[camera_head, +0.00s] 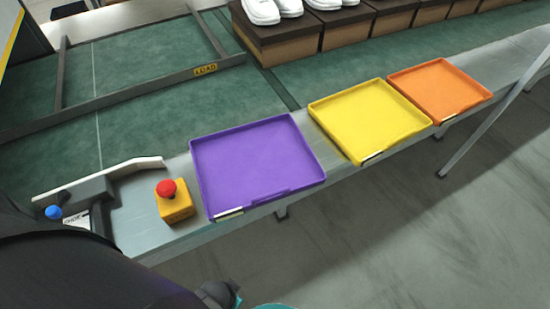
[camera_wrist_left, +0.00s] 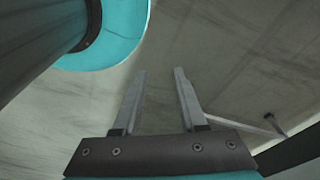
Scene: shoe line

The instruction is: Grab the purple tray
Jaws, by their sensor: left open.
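The purple tray (camera_head: 245,165) lies flat on the grey ledge at the front of the green conveyor in the head view, left of the yellow tray. It is empty, with a small pale label on its front edge. My left gripper (camera_wrist_left: 158,75) shows in the left wrist view with its two fingers apart and nothing between them, above the grey floor. The tray does not show in that view. In the head view a dark arm part of mine fills the lower left corner, and no gripper fingers can be made out there. My right gripper is not in view.
A yellow tray (camera_head: 368,118) and an orange tray (camera_head: 440,90) lie to the right on the ledge. A yellow box with a red button (camera_head: 173,200) stands close left of the purple tray. Shoe boxes (camera_head: 278,42) with white shoes stand behind. The floor in front is clear.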

